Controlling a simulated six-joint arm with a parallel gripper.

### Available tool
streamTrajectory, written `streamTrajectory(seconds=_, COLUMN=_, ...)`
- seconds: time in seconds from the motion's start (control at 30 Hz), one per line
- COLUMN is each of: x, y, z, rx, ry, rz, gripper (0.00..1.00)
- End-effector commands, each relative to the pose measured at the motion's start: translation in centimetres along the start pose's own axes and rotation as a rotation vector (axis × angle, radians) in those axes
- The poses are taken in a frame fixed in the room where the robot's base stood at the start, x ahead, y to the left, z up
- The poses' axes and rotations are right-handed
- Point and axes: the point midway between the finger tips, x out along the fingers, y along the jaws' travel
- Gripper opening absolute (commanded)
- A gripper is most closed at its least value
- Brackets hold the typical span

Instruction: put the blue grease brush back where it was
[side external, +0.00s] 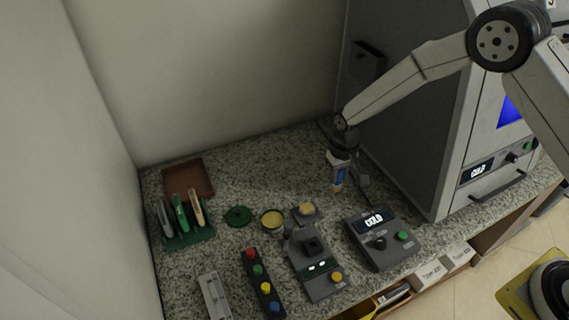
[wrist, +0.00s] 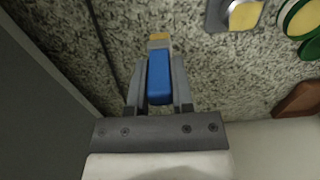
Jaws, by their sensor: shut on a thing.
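My gripper (side external: 345,180) hangs over the speckled counter in front of the large grey cabinet, in the back right part of the side view. It is shut on the blue grease brush (side external: 341,174), whose tan tip points down. In the wrist view the blue brush (wrist: 158,82) sits between the two fingers of my gripper (wrist: 159,66), its tan bristles (wrist: 159,40) beyond the fingertips. A green rack (side external: 190,241) at the left holds several upright tools with grey, green and tan handles. I cannot tell from here whether it has a free slot.
A brown tray (side external: 188,178) lies behind the rack. A green lid (side external: 238,216), an open tin with yellow contents (side external: 272,220) and several grey devices, one a control box (side external: 381,240), stand between. The cabinet (side external: 410,110) rises close to my gripper's right. The back counter is clear.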

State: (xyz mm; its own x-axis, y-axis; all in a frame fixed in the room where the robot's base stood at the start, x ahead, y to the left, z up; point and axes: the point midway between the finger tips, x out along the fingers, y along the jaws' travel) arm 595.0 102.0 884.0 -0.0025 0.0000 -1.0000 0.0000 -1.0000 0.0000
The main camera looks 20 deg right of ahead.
Motion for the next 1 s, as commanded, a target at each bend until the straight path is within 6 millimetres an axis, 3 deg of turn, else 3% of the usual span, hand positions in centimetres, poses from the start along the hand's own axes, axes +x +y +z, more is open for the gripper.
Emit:
streamTrajectory(seconds=0.27, x=0.5, y=-0.1, z=-0.3, rx=0.000, ry=0.000, rz=0.000, gripper=0.00)
streamTrajectory(seconds=0.6, x=3.5, y=-0.1, z=-0.5, rx=0.000, ry=0.000, rz=0.001, gripper=0.00)
streamTrajectory(seconds=1.0, x=3.8, y=-0.1, z=-0.5, rx=0.000, ry=0.001, rz=0.001, gripper=0.00)
